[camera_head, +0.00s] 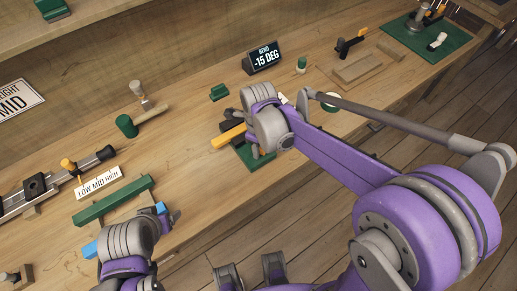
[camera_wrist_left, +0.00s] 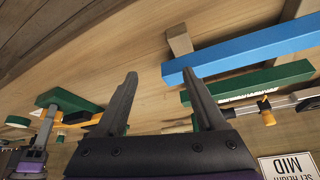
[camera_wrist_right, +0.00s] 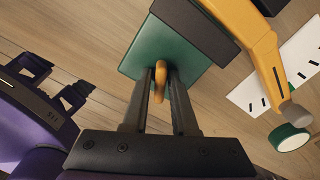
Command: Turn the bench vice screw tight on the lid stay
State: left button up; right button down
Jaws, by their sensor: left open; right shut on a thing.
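In the right wrist view, the bench vice has dark grey jaws (camera_wrist_right: 190,35) on a green base (camera_wrist_right: 150,58). An orange screw handle (camera_wrist_right: 162,82) sits between the fingers of my right gripper (camera_wrist_right: 168,75), which is shut on it. A bent yellow bar, seemingly the lid stay (camera_wrist_right: 258,45), runs from the jaws; its grip in them is partly hidden. In the head view the yellow bar (camera_head: 227,137) and green base (camera_head: 262,163) show beside my right gripper, which hides most of the vice. My left gripper (camera_wrist_left: 158,75) is open and empty near a blue bar (camera_wrist_left: 240,52).
A sign reading BEND -15 DEG (camera_head: 264,58) stands behind the vice. A green bar (camera_head: 113,201) and slide rail (camera_head: 60,183) are at left. Bare bench lies between.

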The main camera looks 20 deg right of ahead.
jog(key=m, duration=0.4)
jog(key=c, duration=1)
grip_release()
jog(key=shift+o, duration=0.2)
jog(key=shift+r, duration=0.1)
jog(key=shift+r+p, duration=1.55)
jog(key=shift+r, duration=0.95)
pick_arm(q)
jog(key=r, duration=0.1)
jog(key=w+r, duration=0.1)
jog(key=r, duration=0.1)
jog(key=shift+r, duration=0.3)
pick_arm(e)
jog(key=shift+f, duration=0.1)
